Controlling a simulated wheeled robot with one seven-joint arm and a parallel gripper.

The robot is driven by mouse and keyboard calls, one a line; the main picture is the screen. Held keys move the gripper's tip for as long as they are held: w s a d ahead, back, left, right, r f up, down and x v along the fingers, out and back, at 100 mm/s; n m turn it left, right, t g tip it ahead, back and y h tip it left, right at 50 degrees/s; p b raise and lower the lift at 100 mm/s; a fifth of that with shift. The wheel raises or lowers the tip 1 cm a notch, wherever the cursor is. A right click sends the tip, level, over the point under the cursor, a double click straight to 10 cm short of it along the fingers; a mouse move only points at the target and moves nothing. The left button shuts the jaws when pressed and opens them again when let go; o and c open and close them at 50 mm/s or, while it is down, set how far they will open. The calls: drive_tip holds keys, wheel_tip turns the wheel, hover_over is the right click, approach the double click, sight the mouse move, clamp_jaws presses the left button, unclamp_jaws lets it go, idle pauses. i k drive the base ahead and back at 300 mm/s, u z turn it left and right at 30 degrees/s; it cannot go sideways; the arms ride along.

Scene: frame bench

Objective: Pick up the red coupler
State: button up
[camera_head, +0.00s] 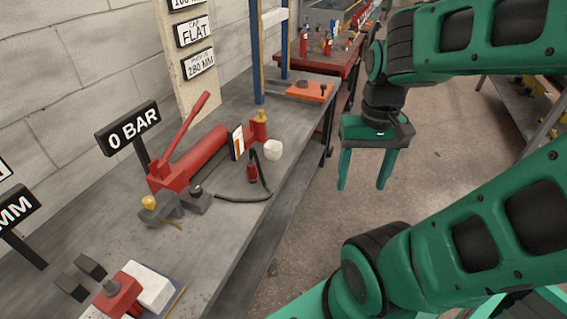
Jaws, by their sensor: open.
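A small red piece with a dark top, which looks like the red coupler (252,172), stands at the right side of the grey bench (228,235). A black hose (243,200) curves close beside it; I cannot tell exactly where they join. My green gripper (362,187) is open and empty, fingers pointing down. It hangs over the floor beyond the bench's right edge, to the right of the coupler and clear of it.
A red hand pump (195,158) with a raised lever stands left of the coupler. A white cup-like object (273,150) and a yellow-topped red bottle (260,127) stand close behind it. A blue post (257,55) rises farther back. A "0 BAR" sign (133,126) stands at left.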

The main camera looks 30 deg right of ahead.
sight(250, 165)
drive_tip(key=u, duration=1.2)
drive_tip(key=k, duration=1.3)
drive_tip(key=z, duration=0.55)
drive_tip(key=i, duration=1.55)
drive_tip(key=u, duration=0.35)
